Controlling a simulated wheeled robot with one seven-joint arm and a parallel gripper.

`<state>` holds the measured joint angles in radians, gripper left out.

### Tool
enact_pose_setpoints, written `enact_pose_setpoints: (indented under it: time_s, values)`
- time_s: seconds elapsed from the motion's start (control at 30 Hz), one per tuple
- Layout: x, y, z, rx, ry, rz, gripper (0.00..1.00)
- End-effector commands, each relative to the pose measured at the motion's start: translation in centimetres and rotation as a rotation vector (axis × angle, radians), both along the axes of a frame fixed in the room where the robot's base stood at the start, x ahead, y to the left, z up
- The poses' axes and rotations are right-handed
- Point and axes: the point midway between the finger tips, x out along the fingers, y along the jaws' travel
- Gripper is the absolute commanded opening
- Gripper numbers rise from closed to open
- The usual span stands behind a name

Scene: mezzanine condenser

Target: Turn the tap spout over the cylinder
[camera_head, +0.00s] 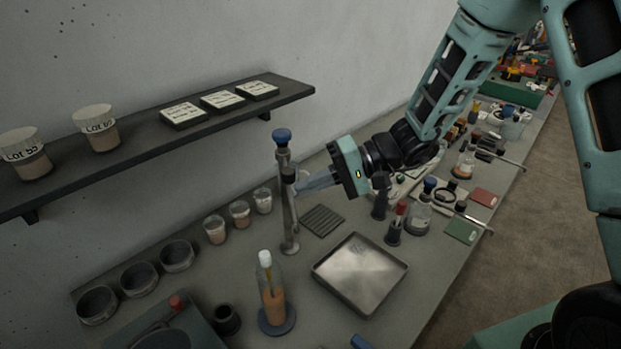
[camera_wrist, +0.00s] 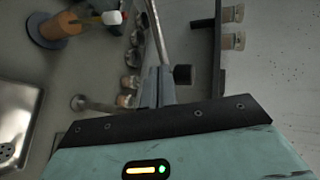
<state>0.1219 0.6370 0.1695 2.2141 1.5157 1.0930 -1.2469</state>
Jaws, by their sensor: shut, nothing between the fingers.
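In the wrist view a thin silver tube (camera_wrist: 157,32), probably the spout, runs up from my fingertips. The cylinder (camera_head: 274,302), with orange liquid and a white top, stands on a blue round base in front of the tap. My gripper (camera_head: 300,184) is shut and empty, its fingertips right beside the tap's upper part; contact is unclear.
A metal tray (camera_head: 360,272) lies right of the cylinder, with a ribbed dark mat (camera_head: 322,221) behind it. Small cups (camera_head: 239,214) and dark bowls (camera_head: 139,279) stand left. A wall shelf (camera_head: 150,137) overhangs the left. Bottles (camera_head: 418,216) crowd the bench at right.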

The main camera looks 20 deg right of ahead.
Motion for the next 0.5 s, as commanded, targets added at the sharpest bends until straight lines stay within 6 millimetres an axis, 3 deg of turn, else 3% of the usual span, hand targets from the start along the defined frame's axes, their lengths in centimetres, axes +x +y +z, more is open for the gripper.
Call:
enact_pose_setpoints:
  time_s: [0.3, 0.5]
  values:
    - [0.0, 0.1, -0.1, 0.000, -0.001, 0.000, 0.00]
    - [-0.2, 1.2, -0.7, 0.001, -0.005, 0.002, 0.00]
